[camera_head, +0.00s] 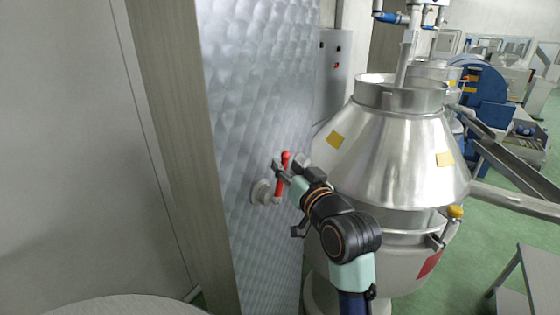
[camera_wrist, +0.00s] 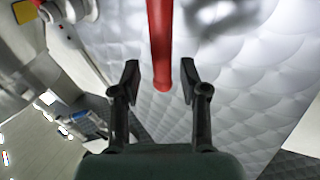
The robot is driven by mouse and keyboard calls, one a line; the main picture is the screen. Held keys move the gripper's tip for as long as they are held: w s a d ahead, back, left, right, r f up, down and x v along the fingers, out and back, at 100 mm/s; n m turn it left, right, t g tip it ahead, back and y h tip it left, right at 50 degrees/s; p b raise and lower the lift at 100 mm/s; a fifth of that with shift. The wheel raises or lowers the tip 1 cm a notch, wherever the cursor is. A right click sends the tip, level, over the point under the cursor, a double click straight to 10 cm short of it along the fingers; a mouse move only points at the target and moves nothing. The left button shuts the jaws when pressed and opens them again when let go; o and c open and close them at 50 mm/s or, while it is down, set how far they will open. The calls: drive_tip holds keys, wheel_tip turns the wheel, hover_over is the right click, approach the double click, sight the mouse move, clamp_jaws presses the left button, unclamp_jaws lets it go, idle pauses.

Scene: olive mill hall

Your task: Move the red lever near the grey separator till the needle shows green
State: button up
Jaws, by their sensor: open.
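The red lever (camera_head: 279,186) is on the quilted metal wall panel, left of the grey separator (camera_head: 395,160). In the wrist view the lever (camera_wrist: 160,40) comes down from the top edge, and its rounded lower end lies between my two fingertips. My gripper (camera_head: 287,166) reaches the lever from the right. In the wrist view my gripper (camera_wrist: 160,72) is open, with a visible gap on each side of the lever. A round grey fitting (camera_head: 262,191) sits on the panel beside the lever. No dial face or needle can be made out in either view.
The separator's conical body stands close to the right of my arm. A grey control box (camera_head: 333,75) is on the wall behind. A blue machine (camera_head: 485,90) and a sloping metal chute (camera_head: 510,150) are farther right.

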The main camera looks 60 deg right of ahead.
drive_tip(key=shift+x, duration=1)
drive_tip(key=shift+w+a, duration=0.1)
clamp_jaws()
